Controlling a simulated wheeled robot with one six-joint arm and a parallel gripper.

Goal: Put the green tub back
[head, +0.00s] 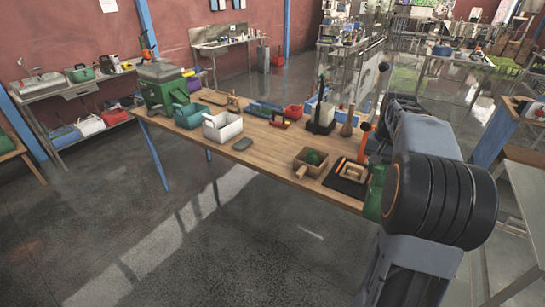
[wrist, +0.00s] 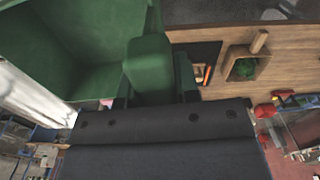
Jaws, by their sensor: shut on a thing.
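The green tub shows large in the wrist view (wrist: 60,40), filling the upper left, with its open inside facing the camera. My gripper (wrist: 153,90) is shut on a green block-like part of the tub's side. In the head view, only a green piece of the tub (head: 374,196) shows at the table's right end, beside my arm. My arm hides most of the tub and the gripper there. I cannot tell whether the tub touches the table.
The wooden table (head: 262,152) bears a green machine (head: 163,92), a teal tub (head: 190,116), a white tub (head: 222,128) and a wooden box with a green ball (head: 308,165). A black tray (head: 345,186) lies near the held tub. Floor in front is clear.

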